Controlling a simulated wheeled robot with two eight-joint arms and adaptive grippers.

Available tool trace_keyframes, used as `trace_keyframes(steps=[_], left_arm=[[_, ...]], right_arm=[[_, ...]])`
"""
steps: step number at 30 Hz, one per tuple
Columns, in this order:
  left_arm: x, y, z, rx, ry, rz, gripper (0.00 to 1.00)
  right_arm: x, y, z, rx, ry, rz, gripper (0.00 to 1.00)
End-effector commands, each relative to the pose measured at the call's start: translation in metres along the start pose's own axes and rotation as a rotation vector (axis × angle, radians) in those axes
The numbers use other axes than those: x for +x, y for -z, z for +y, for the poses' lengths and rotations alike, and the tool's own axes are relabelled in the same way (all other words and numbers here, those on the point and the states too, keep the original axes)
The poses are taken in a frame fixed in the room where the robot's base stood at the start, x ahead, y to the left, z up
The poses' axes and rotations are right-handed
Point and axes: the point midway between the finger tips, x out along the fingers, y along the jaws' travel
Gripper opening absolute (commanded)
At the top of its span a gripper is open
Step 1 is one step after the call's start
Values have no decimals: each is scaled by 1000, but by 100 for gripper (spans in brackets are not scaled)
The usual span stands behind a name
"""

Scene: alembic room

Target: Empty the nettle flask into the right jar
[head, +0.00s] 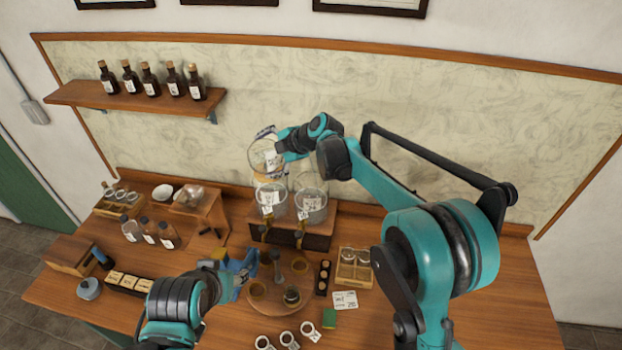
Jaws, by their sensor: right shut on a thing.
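My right gripper (280,146) is shut on a clear glass flask (262,160) with a white label too small to read. It holds the flask above the two glass jars, nearer over the left one. The left jar (268,205) and the right jar (314,212) stand side by side on a wooden stand, each with a label and a tap below. The flask looks tilted; I cannot make out its contents or any flow. My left gripper (243,272) is low over the table at the left edge of the round board; whether it is open or shut is unclear.
A round wooden board (262,303) with small vessels lies in front of the stand. Stoppered bottles (150,237) stand at the left, and a wooden rack (354,268) stands at the right. Dark bottles (148,80) line the wall shelf (130,98). White-rimmed rings lie at the front.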

Motion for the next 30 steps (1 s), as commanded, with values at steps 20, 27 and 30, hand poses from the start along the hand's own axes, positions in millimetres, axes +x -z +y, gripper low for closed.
trace_keyframes(steps=[20,27,30], left_arm=[[0,0,0,0,0,0,47],[0,0,0,0,0,0,47],[0,0,0,0,0,0,47]], right_arm=[[-4,-1,4,26,-12,27,46],[-6,-1,5,35,-16,37,46],[-6,-1,6,39,-18,40,46]])
